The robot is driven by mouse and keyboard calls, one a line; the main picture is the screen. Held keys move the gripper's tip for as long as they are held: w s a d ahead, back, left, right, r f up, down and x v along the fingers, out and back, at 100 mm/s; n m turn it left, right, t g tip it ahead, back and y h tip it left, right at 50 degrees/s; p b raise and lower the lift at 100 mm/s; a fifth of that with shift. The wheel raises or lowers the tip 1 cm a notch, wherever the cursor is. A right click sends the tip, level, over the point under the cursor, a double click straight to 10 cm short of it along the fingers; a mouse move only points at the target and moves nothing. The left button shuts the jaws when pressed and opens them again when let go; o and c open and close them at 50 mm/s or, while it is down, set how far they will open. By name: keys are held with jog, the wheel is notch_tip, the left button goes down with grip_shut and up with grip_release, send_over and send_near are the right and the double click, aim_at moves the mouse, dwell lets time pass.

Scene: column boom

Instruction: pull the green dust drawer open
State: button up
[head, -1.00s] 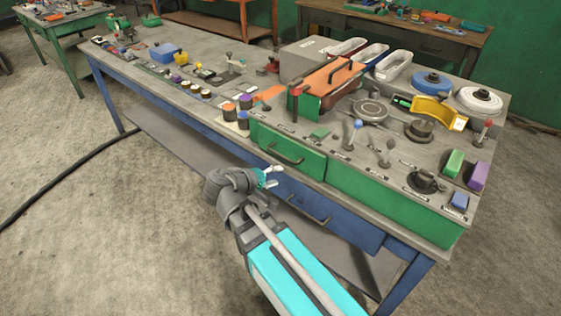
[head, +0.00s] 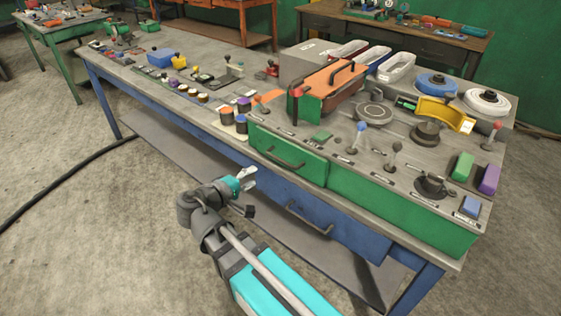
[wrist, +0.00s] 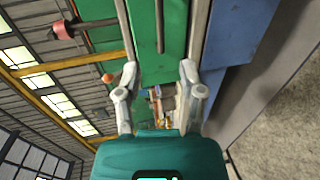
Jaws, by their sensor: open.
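The green dust drawer (head: 262,141) is in the front of the workbench and looks shut, its face about flush with the green panel beside it. Its dark bar handle (head: 285,163) runs along the front. My gripper (head: 250,180) is open and empty, to the left of and below the handle in the head view, apart from the drawer. In the wrist view, the green drawer front (wrist: 144,45) lies beyond my gripper (wrist: 158,72), and the dark handle bar (wrist: 160,28) shows lengthwise between the lines of the two fingers.
A blue drawer (head: 345,230) with its own handle (head: 310,221) sits just below. Levers, knobs and an orange-lidded box (head: 328,92) crowd the bench top above. A grey lower shelf (head: 190,160) runs under the bench. The floor (head: 90,220) in front is clear.

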aim_at(280, 161)
jog(key=shift+b+x, duration=1.4)
jog(key=shift+x, duration=5.35)
jog(key=shift+c, duration=0.3)
grip_shut()
